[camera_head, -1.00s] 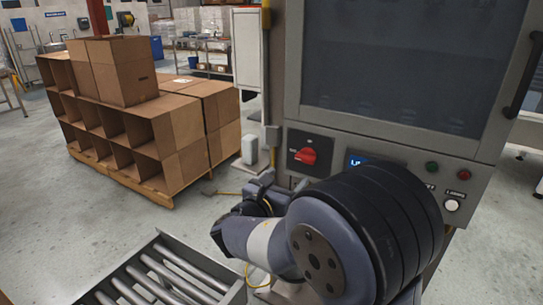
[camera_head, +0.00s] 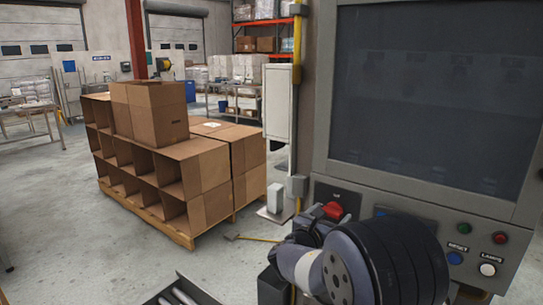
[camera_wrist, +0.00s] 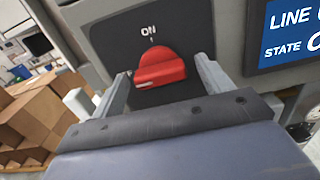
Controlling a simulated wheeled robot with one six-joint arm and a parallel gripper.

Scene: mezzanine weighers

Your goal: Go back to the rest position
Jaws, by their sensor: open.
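My gripper (camera_wrist: 152,95) shows in the wrist view with its two fingers apart, one on each side of a red rotary switch (camera_wrist: 160,68). The switch sits on a black plate under the word "ON" on a grey control panel (camera_wrist: 90,30). I cannot tell whether the fingers touch it. In the head view the switch (camera_head: 333,211) shows just above my arm, which hides its lower part.
The panel carries a dark window (camera_head: 430,95), a blue button (camera_head: 455,258), a white button (camera_head: 487,269) and a display (camera_wrist: 290,35) reading "LINE" and "STATE". Cardboard boxes (camera_head: 160,160) stand on a pallet at left. A roller conveyor (camera_head: 180,295) is at the bottom. Open floor lies left.

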